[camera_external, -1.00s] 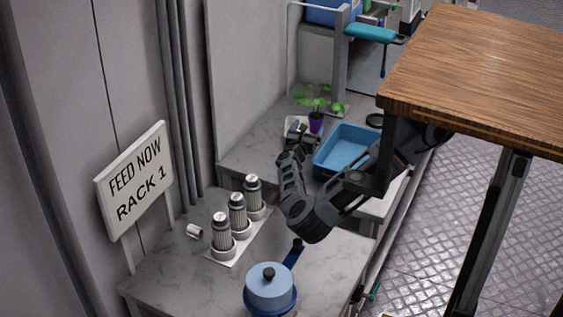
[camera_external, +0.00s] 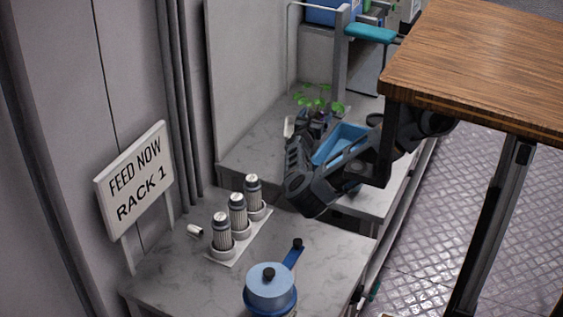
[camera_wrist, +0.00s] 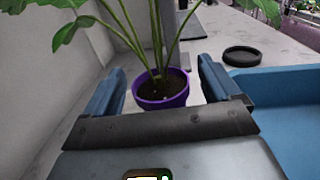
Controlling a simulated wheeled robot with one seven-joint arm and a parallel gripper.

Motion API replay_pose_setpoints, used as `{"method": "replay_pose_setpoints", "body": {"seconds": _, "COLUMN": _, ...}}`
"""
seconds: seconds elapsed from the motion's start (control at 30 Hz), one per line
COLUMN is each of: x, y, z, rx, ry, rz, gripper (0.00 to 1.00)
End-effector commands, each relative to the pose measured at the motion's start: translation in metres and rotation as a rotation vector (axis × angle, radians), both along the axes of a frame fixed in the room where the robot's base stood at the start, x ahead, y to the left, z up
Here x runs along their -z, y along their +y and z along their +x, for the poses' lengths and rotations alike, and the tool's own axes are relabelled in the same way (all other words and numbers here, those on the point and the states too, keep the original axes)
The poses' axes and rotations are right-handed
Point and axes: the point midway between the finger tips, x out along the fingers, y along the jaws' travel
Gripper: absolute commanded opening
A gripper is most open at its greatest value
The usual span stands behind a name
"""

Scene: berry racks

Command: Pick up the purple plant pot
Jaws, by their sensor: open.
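The purple plant pot (camera_wrist: 163,101) holds dark soil and a green plant with several stems. In the wrist view it stands upright just beyond and between the two blue fingers of my gripper (camera_wrist: 160,88), which is open and empty. The left finger is a little apart from the pot, and the right finger has a gap to it too. In the external view my gripper (camera_external: 312,122) is over the back counter, and it mostly hides the pot. The plant's green leaves (camera_external: 325,101) show above it.
A blue tray (camera_wrist: 285,95) lies close to the right of my gripper; it also shows in the external view (camera_external: 340,143). A black round dish (camera_wrist: 245,56) sits behind it. A grey wall rises at the left. Filter-like cylinders (camera_external: 238,215) and a blue pot (camera_external: 270,290) stand on the front counter.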

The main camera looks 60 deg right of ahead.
Motion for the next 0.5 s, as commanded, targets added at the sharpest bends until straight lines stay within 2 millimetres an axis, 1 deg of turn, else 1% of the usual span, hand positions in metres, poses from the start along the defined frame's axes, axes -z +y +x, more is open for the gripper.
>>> {"method": "replay_pose_setpoints", "body": {"seconds": 0.07, "x": 0.0001, "y": 0.0002, "z": 0.0001, "rx": 0.000, "ry": 0.000, "rz": 0.000, "gripper": 0.90}}
{"method": "replay_pose_setpoints", "body": {"seconds": 0.5, "x": 0.0000, "y": 0.0005, "z": 0.0000, "rx": 0.000, "ry": 0.000, "rz": 0.000, "gripper": 0.48}}
